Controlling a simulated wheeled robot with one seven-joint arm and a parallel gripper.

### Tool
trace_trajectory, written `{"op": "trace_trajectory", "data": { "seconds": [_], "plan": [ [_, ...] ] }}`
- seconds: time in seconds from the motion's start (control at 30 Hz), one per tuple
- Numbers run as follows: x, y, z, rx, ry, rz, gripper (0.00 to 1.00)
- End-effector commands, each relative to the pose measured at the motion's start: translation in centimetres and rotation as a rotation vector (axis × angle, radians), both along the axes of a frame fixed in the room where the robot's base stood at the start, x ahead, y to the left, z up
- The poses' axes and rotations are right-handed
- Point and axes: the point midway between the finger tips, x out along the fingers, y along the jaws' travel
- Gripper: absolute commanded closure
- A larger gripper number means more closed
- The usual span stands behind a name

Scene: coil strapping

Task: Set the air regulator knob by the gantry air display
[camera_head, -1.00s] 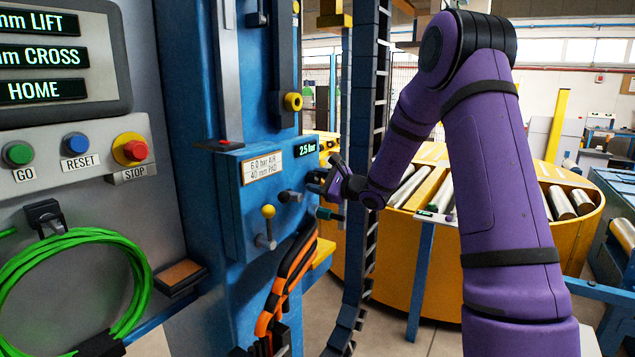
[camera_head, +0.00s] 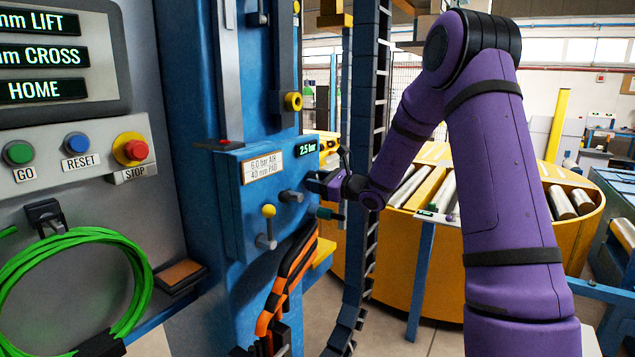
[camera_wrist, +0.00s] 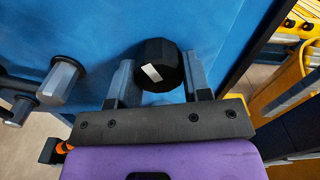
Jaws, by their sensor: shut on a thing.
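The gantry air display (camera_head: 307,148) on the blue panel reads 2.5 bar. A label (camera_head: 262,167) left of it reads 6.0 bar AIR, 40 mm PAD. The black, faceted air regulator knob (camera_wrist: 158,66) with a white mark shows in the wrist view. My gripper (camera_wrist: 159,84) is shut on this knob, with one finger on each side. The white mark lies slightly tilted. In the head view my gripper (camera_head: 318,182) is at the panel's right side, below the display, and mostly hides the knob.
A grey knob (camera_head: 291,196) and a yellow-ball lever (camera_head: 268,212) stick out close to my gripper. Orange hoses (camera_head: 290,265) hang below the panel. A dark cable chain (camera_head: 361,190) runs upright beside my wrist. A yellow roller turntable (camera_head: 450,280) stands behind my arm.

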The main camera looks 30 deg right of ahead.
Motion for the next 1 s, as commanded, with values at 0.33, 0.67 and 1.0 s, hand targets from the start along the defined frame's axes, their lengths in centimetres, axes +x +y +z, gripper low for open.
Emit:
{"op": "trace_trajectory", "data": {
  "seconds": [0.33,0.67,1.0],
  "plan": [
    [-0.14,0.07,-0.14,0.265,0.156,-0.002,0.79],
    [-0.2,0.14,-0.14,0.43,0.25,-0.001,0.79],
    [-0.21,0.17,-0.14,0.487,0.284,-0.002,0.79]
  ]
}}
